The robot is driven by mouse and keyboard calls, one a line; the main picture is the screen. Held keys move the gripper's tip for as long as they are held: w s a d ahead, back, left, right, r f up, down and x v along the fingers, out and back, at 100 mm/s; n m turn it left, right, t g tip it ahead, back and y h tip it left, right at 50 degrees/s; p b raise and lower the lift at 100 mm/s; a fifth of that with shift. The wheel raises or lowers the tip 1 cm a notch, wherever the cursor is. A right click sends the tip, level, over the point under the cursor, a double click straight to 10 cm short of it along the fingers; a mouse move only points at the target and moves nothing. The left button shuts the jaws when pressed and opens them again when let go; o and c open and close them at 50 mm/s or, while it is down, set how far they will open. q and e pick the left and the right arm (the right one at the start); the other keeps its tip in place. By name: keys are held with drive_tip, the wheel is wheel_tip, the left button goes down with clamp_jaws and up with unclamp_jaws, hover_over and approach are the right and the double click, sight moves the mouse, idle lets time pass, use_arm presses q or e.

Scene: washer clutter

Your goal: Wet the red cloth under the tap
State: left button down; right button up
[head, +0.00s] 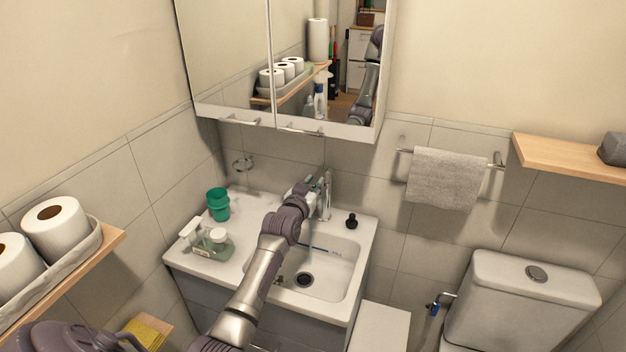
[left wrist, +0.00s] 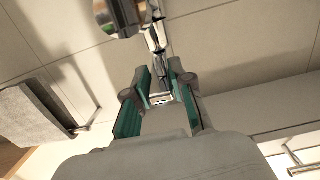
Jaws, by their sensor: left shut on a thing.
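The chrome tap (head: 327,197) stands at the back of the white sink (head: 340,262). My left gripper (head: 308,190) reaches over the sink to the tap. In the left wrist view its two green-padded fingers (left wrist: 160,92) are closed around a small chrome part, which looks like the tap handle (left wrist: 160,99). More of the chrome tap (left wrist: 157,40) shows beyond the fingertips. A thin blue item (head: 325,250) shows across the basin, and I cannot tell what it is. I see no red cloth in either view. My right gripper is out of view.
A green cup (head: 218,204) and a soap tray with bottles (head: 211,243) stand on the left of the counter. A small black item (head: 351,221) is at the right. A grey towel (head: 444,178) hangs on the wall; mirror cabinet doors (head: 320,60) overhang the sink.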

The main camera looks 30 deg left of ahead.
use_arm(q)
drive_tip(key=shift+w+r, duration=0.15)
drive_tip(key=shift+r, duration=0.4)
drive_tip(key=c, duration=1.3)
unclamp_jaws()
drive_tip(key=o, duration=0.3)
drive_tip(key=shift+w, duration=0.1)
drive_tip(key=shift+f, duration=0.1)
drive_tip(key=shift+s+d, duration=0.1)
drive_tip(key=shift+s, duration=0.25)
drive_tip(key=f+v, duration=0.1)
drive_tip(key=v, duration=1)
drive_tip(key=shift+s+r, duration=0.15)
drive_tip(key=shift+r, duration=0.3)
